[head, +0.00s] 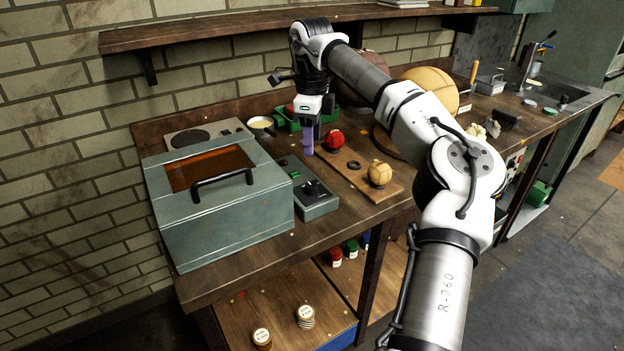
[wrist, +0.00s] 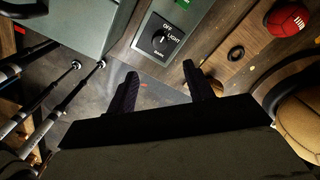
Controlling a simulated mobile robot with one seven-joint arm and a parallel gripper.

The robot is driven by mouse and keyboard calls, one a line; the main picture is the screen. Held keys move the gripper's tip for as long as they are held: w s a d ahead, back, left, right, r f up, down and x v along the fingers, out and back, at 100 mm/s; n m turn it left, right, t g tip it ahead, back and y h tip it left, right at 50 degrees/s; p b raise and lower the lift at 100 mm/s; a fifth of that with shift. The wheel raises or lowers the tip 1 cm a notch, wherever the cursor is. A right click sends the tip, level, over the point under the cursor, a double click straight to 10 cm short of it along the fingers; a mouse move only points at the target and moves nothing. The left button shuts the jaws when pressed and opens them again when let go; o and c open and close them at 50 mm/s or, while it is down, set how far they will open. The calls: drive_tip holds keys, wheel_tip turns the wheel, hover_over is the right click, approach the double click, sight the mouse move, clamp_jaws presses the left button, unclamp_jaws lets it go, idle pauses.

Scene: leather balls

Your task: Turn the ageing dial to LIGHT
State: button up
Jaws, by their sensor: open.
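The ageing dial is a small black knob (wrist: 160,39) on a dark plate marked OFF, LIGHT and DARK in the wrist view. Its exact pointing is too small to tell. The plate sits on a grey-green control box (head: 318,207), which stands right of the big cabinet in the head view. My gripper (head: 308,143) is open and empty above the bench, behind the control box in the head view. In the wrist view its two dark fingers (wrist: 160,78) are spread apart, and the dial appears beyond their tips. They do not touch it.
The grey-green cabinet (head: 235,221) with an orange window and black handle stands left of the control box. A wooden board (head: 360,178) with a red ball (head: 334,140) and a tan ball (head: 379,174) lies to the right. A green tray (head: 284,121) is behind.

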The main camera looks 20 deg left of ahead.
sight(311, 185)
wheel_tip(311, 185, down, 12)
drive_tip(key=shift+f+p, duration=0.1)
drive_tip(key=shift+p, duration=0.85)
drive_tip(key=c, duration=1)
drive_tip(key=m+b, duration=0.1)
drive_tip(key=m, duration=0.3)
drive_tip(key=shift+m, duration=0.3)
drive_tip(key=shift+m+b, duration=0.4)
drive_tip(key=shift+m, duration=2.2)
